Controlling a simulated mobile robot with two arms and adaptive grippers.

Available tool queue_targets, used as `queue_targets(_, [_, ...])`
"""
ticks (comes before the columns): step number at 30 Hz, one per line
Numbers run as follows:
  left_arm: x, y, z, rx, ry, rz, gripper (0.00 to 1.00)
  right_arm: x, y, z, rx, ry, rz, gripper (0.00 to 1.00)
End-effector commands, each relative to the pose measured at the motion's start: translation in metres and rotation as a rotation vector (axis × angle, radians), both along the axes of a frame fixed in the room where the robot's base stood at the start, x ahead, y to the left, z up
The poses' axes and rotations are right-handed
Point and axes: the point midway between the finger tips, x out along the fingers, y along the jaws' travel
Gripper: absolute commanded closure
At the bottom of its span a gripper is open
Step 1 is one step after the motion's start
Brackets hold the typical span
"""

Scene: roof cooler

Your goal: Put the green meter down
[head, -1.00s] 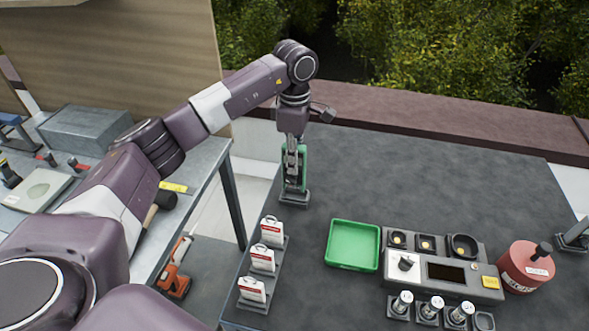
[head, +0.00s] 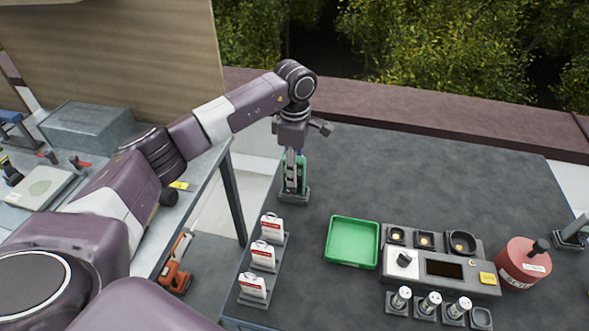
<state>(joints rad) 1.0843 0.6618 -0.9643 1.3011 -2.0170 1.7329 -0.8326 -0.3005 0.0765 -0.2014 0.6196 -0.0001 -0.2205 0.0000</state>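The green meter (head: 303,172) is upright at the back left of the dark table, at a small grey stand (head: 294,196). Its lower end is at the stand; I cannot tell whether it is fully seated. My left gripper (head: 292,178) points straight down from above, its fingers around the meter and apparently closed on it. The fingers and wrist hide part of the meter's front and top. My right gripper is not in view.
A rack of white-and-red packs (head: 262,256) stands in front of the stand. A green tray (head: 352,243), a grey console (head: 445,270) and a red canister (head: 522,263) lie to the right. The table's back middle (head: 430,180) is clear.

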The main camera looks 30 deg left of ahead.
Motion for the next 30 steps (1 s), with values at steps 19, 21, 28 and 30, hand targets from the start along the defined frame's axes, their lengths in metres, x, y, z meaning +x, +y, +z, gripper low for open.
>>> queue_targets(19, [0.002,0.000,0.085,0.000,-0.005,0.000,0.63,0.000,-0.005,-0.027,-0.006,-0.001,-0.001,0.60])
queue_targets(21, [0.001,0.000,0.097,0.000,-0.004,-0.001,0.63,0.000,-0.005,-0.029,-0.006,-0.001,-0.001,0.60])
queue_targets(28, [0.001,0.000,0.120,-0.001,0.000,0.000,0.63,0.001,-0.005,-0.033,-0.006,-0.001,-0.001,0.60])
queue_targets(30, [0.000,0.000,0.123,-0.001,0.000,0.000,0.63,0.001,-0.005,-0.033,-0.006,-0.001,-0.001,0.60])
